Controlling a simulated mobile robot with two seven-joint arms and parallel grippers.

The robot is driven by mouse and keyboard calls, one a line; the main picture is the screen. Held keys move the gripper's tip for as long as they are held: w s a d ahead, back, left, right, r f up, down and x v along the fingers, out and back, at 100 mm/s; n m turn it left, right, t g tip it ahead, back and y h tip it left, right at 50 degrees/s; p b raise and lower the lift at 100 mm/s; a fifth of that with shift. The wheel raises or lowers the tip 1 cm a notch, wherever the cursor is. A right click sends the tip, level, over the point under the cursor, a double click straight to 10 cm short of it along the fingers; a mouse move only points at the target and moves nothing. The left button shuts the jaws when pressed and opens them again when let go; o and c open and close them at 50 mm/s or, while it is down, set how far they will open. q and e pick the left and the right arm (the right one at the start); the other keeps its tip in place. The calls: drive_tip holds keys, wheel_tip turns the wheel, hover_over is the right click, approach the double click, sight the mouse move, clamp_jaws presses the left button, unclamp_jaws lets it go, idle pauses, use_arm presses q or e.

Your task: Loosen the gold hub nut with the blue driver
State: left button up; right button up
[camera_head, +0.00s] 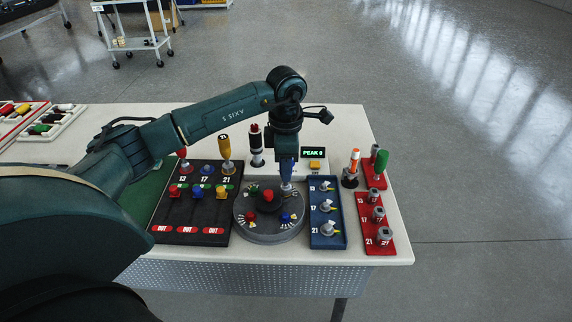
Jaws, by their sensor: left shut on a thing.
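My left gripper (286,158) reaches over the table and is shut on the blue driver (287,168). The driver points down, upright, over the upper right part of the round grey hub (272,238). Its tip is at or just above the hub; I cannot tell whether it touches a nut. A red nut (249,216) and a blue nut (285,217) show on the hub, around a dark centre with a red top. I cannot make out the gold hub nut; the driver and gripper cover that part. My right gripper is out of view.
A black rack (187,213) at the left holds a red and a yellow driver (226,152); slot 17 looks empty. A blue tray (327,238) and a red tray (373,247) with sockets stand right. A display reads "PEAK 0" (314,153).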

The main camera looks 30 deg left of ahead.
use_arm(q)
drive_tip(key=shift+r+p, duration=0.9)
drive_tip(key=shift+r, duration=0.55)
drive_tip(key=shift+r, duration=0.15)
drive_tip(key=shift+r+p, duration=1.35)
drive_tip(key=shift+r, duration=0.5)
